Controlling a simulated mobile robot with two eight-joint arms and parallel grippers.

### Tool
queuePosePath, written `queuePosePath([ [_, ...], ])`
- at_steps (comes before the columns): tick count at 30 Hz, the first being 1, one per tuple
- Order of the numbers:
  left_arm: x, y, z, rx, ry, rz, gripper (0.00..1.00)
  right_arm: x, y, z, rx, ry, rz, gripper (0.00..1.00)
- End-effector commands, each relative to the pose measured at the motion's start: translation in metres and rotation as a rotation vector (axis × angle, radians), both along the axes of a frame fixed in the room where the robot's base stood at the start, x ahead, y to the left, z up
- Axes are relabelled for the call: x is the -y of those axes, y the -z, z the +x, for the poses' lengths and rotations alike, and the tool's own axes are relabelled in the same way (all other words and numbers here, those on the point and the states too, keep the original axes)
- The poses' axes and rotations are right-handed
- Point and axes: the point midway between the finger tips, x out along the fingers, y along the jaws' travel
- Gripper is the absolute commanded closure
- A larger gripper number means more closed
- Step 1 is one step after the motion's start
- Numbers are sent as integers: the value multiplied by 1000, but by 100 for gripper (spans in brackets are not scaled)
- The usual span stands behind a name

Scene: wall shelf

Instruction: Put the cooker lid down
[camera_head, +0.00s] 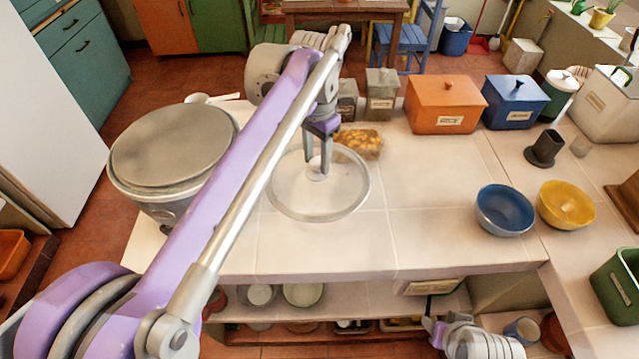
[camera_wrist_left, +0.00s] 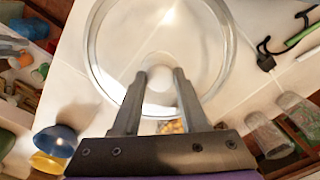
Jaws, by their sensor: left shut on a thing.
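The cooker lid (camera_head: 345,193) is a round, clear glass disc with a pale knob in its middle. It is level, over the white tiled counter (camera_head: 420,230); I cannot tell whether it touches the tiles. My left gripper (camera_head: 318,166) points down from above and is shut on the knob. In the left wrist view the lid (camera_wrist_left: 222,60) spreads out beyond the fingertips (camera_wrist_left: 160,78), which sit on either side of the knob. A large grey cooker (camera_head: 172,150) stands at the counter's left, partly behind my left arm. My right arm shows only partly at the bottom right.
A bag of yellowish food (camera_head: 360,142) lies close behind the lid. Grey canisters (camera_head: 381,94), an orange box (camera_head: 445,104) and a blue box (camera_head: 514,103) line the back. A blue bowl (camera_head: 504,211) and a yellow bowl (camera_head: 566,205) stand right. Counter between lid and bowls is clear.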

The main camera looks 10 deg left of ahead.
Motion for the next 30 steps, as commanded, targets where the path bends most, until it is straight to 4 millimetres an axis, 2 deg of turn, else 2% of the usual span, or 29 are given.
queuePosePath([
  [3,0,24,0,0,0,0,100,0,4,-1,-1,0,0,50],
  [16,0,74,0,0,0,0,100,0,9,-1,-3,0,0,50],
  [29,0,81,0,0,0,0,100,0,11,-2,-4,0,0,50],
  [30,0,81,0,0,0,0,53,0,10,-2,-4,0,0,50],
])
